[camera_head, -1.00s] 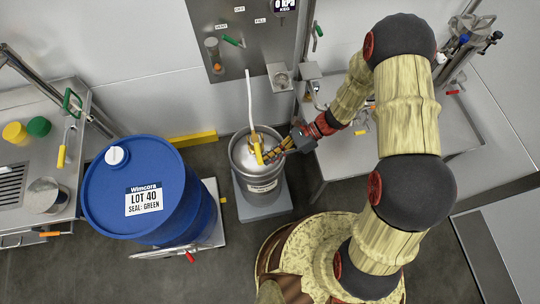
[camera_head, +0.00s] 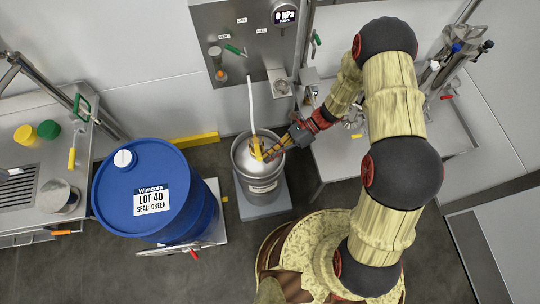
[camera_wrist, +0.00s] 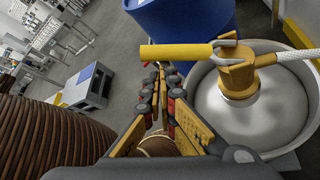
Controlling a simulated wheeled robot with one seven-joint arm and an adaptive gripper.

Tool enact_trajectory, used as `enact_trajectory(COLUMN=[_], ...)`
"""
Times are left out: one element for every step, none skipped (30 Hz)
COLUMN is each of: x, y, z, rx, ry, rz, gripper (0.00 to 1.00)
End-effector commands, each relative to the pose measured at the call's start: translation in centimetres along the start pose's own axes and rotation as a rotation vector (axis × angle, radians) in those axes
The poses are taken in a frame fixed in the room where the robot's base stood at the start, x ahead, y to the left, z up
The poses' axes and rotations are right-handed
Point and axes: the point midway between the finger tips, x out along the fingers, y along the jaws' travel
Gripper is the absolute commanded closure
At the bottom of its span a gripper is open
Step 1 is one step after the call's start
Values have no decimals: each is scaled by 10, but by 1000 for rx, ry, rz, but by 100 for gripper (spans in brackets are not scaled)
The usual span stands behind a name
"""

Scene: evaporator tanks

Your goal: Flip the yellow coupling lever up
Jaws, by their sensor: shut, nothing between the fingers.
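A steel keg (camera_head: 240,168) stands on a grey block, with a yellow coupling (camera_head: 254,142) on its top and a white hose rising from it. The coupling also shows at the right in the wrist view (camera_wrist: 237,72). The yellow coupling lever (camera_wrist: 175,52) sticks out sideways from the coupling, over the keg's rim; in the head view its end (camera_head: 257,153) is beside my fingers. My gripper (camera_wrist: 160,72) is shut and empty. Its fingertips are right by the lever's grip, at its free end; I cannot tell whether they touch.
A blue drum (camera_head: 125,200) labelled LOT 40 stands left of the keg on a low platform. A steel panel (camera_head: 238,50) with a gauge and valves is on the wall behind. A steel bench (camera_head: 400,150) lies to the right. Bare floor shows in front of the keg.

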Motion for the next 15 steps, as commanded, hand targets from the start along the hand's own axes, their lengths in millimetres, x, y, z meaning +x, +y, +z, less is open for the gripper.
enact_trajectory(x=[0,0,0,0,0,0,0,0,0,0,1,1,2,3,5], y=[0,0,0,0,0,0,0,0,0,0,0,-1,-1,-1,-2], z=[0,0,0,0,0,0,0,0,0,-1,-3,-6,-8,-12,-18], rx=[0,0,0,0,0,0,0,-1,0,0,0,1,1,2,2], ry=[0,0,0,0,0,0,0,0,0,0,0,0,0,0,0], rz=[0,0,0,0,0,0,0,0,0,0,0,0,1,1,2], gripper=[100,100,100,100,100,100,100,100,100,100,100,100,100,100,100])
